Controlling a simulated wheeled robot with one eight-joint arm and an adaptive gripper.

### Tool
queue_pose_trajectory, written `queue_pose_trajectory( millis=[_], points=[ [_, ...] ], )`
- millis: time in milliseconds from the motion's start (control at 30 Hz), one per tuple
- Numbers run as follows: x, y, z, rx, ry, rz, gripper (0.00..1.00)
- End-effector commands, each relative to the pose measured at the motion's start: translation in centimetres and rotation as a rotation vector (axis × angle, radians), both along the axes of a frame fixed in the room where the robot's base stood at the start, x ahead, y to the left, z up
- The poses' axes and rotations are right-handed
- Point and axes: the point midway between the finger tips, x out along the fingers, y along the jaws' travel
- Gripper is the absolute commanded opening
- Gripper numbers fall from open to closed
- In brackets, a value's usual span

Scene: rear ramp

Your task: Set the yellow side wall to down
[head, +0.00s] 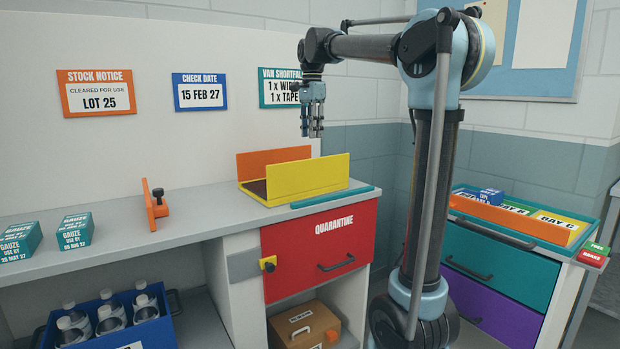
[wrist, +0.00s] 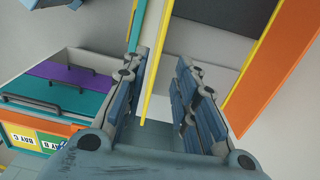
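The yellow side wall (head: 295,181) stands upright along the front of a low ramp tray on the counter. In the wrist view its thin top edge (wrist: 153,75) runs lengthwise between the two finger sets, nearer the left one. An orange side wall (head: 262,161) stands opposite at the back, and it shows at the right in the wrist view (wrist: 275,70). My gripper (head: 313,132) points down above the tray's right part. It is open and empty, with a clear gap between the fingers (wrist: 162,60). I cannot tell exactly how far the fingertips are above the wall.
A teal strip (head: 332,197) lies along the counter edge before the yellow wall. An orange bracket (head: 155,205) and gauze boxes (head: 75,232) stand left on the counter. The red quarantine drawer (head: 320,252) is below. A teal-topped drawer unit (head: 500,272) stands at right.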

Motion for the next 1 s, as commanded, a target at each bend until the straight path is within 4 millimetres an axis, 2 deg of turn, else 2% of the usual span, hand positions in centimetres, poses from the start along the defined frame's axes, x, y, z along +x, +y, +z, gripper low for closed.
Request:
queue_pose_trajectory(
  millis=[700, 1000],
  points=[
    [0.0, -0.1, -12.2, 0.000, 0.000, 0.001, 0.27],
    [0.0, -0.2, -15.3, 0.000, 0.000, -0.001, 0.27]
  ],
)
